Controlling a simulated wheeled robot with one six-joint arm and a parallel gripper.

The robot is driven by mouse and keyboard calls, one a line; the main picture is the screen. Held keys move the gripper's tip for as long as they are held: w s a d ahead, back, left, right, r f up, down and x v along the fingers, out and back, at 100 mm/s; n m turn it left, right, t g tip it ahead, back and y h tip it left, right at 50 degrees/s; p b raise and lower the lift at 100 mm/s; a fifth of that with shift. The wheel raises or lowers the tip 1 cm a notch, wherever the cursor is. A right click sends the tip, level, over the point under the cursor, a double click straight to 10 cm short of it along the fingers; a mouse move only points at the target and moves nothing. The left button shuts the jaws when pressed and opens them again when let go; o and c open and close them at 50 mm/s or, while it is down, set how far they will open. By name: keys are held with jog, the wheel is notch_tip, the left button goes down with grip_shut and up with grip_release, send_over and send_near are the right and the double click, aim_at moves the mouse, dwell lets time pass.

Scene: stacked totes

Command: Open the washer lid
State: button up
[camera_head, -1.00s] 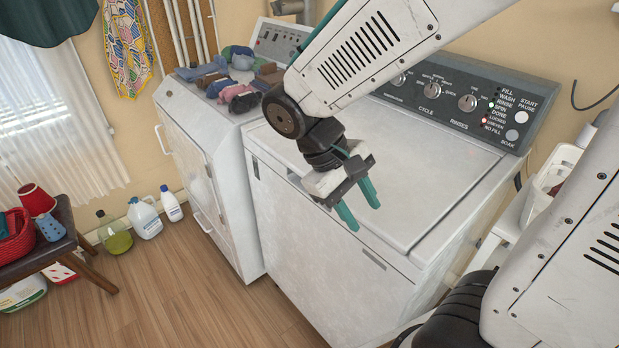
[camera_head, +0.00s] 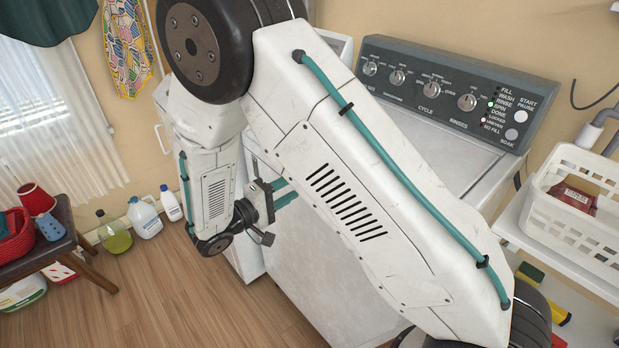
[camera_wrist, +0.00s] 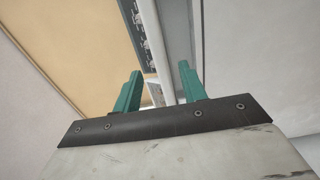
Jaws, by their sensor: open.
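The white washer (camera_head: 305,265) stands at the centre in the head view, with a dark control panel (camera_head: 445,90) at its back. The visible right part of its lid (camera_head: 445,160) lies flat; my arm hides the rest. My gripper (camera_head: 284,192) is at the upper front of the washer, pointing right toward it, its teal fingers one above the other. In the wrist view the gripper (camera_wrist: 160,85) is open, with a pale edge of the washer running between and beyond the fingers. I cannot tell whether a finger touches the lid.
A white basket (camera_head: 575,225) stands on a shelf to the right. Bottles (camera_head: 145,218) stand on the floor at left, near a stool (camera_head: 70,240) with a red basket. The wooden floor (camera_head: 150,290) at the front left is clear.

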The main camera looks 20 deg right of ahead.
jog(key=x, duration=0.7)
grip_shut()
